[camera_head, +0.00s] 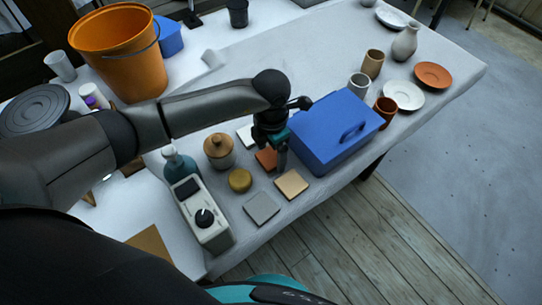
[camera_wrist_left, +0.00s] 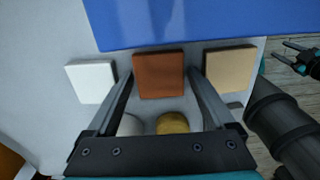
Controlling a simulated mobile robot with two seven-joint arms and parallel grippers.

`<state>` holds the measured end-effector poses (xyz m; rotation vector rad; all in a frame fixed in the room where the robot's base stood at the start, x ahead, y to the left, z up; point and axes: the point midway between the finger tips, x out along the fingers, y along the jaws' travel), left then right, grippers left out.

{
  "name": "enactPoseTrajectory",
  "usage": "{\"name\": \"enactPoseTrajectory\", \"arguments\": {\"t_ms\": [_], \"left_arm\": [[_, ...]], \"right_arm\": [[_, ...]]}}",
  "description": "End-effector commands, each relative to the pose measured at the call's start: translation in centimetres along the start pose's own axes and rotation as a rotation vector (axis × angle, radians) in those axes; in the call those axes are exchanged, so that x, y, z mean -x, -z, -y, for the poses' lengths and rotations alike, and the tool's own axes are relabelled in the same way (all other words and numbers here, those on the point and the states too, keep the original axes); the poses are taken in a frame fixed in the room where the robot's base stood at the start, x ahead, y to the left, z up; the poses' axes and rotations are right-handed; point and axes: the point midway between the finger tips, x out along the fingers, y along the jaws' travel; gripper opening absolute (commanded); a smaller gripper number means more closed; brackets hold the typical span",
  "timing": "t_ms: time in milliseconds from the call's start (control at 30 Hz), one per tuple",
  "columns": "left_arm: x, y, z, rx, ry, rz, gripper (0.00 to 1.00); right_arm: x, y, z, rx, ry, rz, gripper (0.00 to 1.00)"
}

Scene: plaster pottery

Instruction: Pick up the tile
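A square terracotta tile (camera_head: 265,159) lies on the white table beside the blue box, partly hidden by my left gripper (camera_head: 281,160). In the left wrist view the terracotta tile (camera_wrist_left: 158,75) shows between the two fingertips of my left gripper (camera_wrist_left: 161,78). The fingers are spread, with a narrow gap to the tile on each side; I cannot tell how far above the table they are. A white tile (camera_wrist_left: 91,81) lies to the left and a tan tile (camera_wrist_left: 230,69) to the right. A grey tile (camera_head: 262,208) lies nearer. My right gripper (camera_wrist_left: 291,54) shows empty at the right edge, its fingers apart.
The blue box (camera_head: 325,135) stands close behind the tiles. A lidded brown jar (camera_head: 219,151), a yellow round piece (camera_head: 240,181) and a grey device with a knob (camera_head: 207,225) stand left of the tiles. Cups and plates are at the right; an orange bucket (camera_head: 120,55) stands far left.

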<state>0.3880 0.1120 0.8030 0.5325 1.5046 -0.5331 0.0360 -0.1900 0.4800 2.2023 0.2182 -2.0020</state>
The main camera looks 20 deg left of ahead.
Motion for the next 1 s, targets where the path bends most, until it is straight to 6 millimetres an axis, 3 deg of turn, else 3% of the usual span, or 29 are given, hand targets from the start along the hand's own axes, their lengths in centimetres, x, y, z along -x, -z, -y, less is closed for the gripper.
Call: {"name": "enactPoseTrajectory", "arguments": {"t_ms": [67,600,1000], "left_arm": [[0.03,0.0,-0.03,0.0,0.0,0.0,0.78],[0.05,-0.01,-0.05,0.001,-0.001,0.001,0.17],[0.86,-0.08,-0.12,0.002,-0.002,0.003,0.15]], "right_arm": [[0.0,-0.04,0.03,0.0,0.0,0.001,0.5],[0.0,-0.13,0.19,0.0,0.003,0.003,0.5],[0.2,-0.15,0.27,0.0,0.004,0.004,0.5]]}}
